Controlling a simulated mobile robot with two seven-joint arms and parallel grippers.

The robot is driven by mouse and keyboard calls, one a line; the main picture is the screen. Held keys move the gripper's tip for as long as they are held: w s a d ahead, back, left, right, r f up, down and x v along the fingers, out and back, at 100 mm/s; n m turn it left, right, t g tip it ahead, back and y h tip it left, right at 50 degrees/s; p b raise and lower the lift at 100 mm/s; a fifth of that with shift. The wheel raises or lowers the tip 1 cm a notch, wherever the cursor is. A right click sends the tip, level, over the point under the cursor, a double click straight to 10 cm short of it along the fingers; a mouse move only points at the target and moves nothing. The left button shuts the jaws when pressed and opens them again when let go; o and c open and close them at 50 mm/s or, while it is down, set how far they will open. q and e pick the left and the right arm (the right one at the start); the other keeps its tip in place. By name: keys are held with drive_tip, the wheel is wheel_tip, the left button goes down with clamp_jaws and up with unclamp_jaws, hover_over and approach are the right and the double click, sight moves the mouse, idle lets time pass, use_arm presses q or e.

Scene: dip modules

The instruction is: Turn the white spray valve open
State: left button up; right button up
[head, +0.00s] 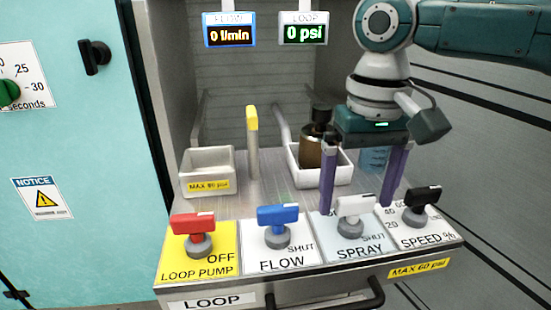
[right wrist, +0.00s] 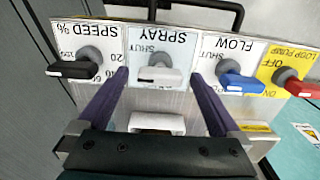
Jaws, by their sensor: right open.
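The white spray valve (head: 355,206) stands on the light blue SPRAY panel, between the blue FLOW valve (head: 278,215) and the black SPEED valve (head: 422,195). Its handle lies crosswise, with the word SHUT on the panel by it. My right gripper (head: 357,203) is open, with its two purple fingers pointing down at the panel. The fingers stand apart, one on each side of the white handle. In the right wrist view the white handle (right wrist: 158,76) lies between the fingertips, with no visible contact. My left gripper is not in view.
The red LOOP PUMP valve (head: 194,220) is at the far left of the row. Behind the row stand a yellow-topped post (head: 252,145), an empty white bin (head: 207,160) and a white tray (head: 301,176) with a brown bottle (head: 309,150). Displays read 0 l/min and 0 psi.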

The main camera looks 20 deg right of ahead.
drive_tip(key=shift+c, duration=0.4)
drive_tip(key=c, duration=1.3)
drive_tip(key=shift+r+p, duration=0.25)
drive_tip(key=shift+p, duration=0.35)
drive_tip(key=n+p, duration=0.3)
drive_tip(key=p, duration=0.3)
drive_tip(key=shift+r, duration=0.1)
drive_tip(key=shift+n+p, duration=0.6)
drive_tip(key=shift+n, duration=0.5)
drive_tip(key=n, duration=0.3)
drive_tip(key=n+p, duration=0.1)
drive_tip(key=shift+f+n, duration=0.25)
drive_tip(key=shift+n, duration=0.05)
drive_tip(key=n, duration=0.4)
drive_tip(key=shift+n, duration=2)
